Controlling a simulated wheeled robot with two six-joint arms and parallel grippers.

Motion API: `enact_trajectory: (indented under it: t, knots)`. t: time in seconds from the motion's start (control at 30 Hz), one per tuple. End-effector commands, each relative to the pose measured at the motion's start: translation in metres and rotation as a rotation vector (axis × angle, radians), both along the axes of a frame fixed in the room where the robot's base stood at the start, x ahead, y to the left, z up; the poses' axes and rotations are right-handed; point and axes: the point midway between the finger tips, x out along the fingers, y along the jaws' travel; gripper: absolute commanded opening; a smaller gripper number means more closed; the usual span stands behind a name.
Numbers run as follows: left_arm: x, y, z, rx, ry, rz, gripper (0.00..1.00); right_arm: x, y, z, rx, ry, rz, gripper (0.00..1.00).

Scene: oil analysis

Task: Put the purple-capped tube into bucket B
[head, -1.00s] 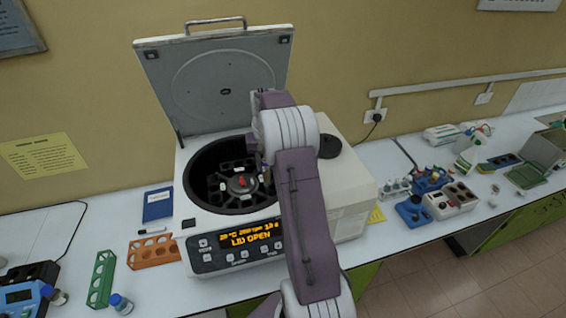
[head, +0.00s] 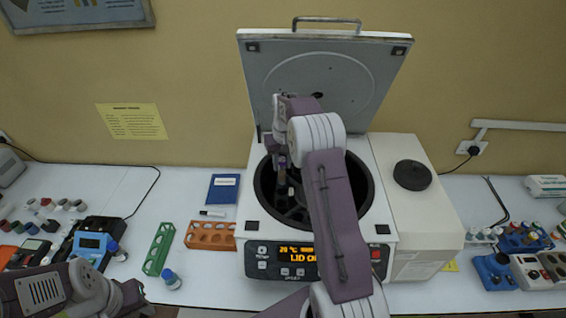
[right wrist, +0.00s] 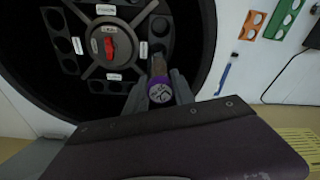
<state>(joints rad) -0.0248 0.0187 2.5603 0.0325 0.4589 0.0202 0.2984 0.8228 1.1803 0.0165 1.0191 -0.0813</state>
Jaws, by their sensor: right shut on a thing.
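The purple-capped tube (right wrist: 160,92) is between the fingers of my right gripper (right wrist: 160,88) in the right wrist view, cap toward the camera. In the head view the right gripper (head: 281,165) is over the left part of the open centrifuge bowl (head: 262,195). The dark rotor (right wrist: 82,38) has a red centre knob and several buckets with small white labels, too small to read. The tube's lower end is near one bucket (right wrist: 160,27); I cannot tell whether it is inside. My left gripper (head: 135,296) is at lower left, its jaws unclear.
The centrifuge lid (head: 330,75) stands open behind the bowl. An orange rack (head: 210,235), a green rack (head: 158,250), a blue notebook (head: 223,188) and a blue-capped bottle (head: 171,280) lie left of the machine. Blue racks (head: 495,272) are at right. My forearm hides part of the bowl.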

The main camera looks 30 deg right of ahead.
Motion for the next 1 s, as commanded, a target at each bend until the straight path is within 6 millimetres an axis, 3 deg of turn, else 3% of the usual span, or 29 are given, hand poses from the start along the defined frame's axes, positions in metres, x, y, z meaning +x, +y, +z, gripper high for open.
enact_trajectory:
  t: [0.7, 1.0]
  knots:
    - [0.0, 0.0, -0.084, 0.0, 0.0, 0.0, 0.36, 0.0, 0.0, -0.091, 0.0, 0.0, -0.001, 0.0]
    - [0.0, 0.0, -0.088, 0.0, 0.0, 0.0, 0.36, 0.0, 0.0, -0.104, 0.0, 0.0, -0.001, 0.0]
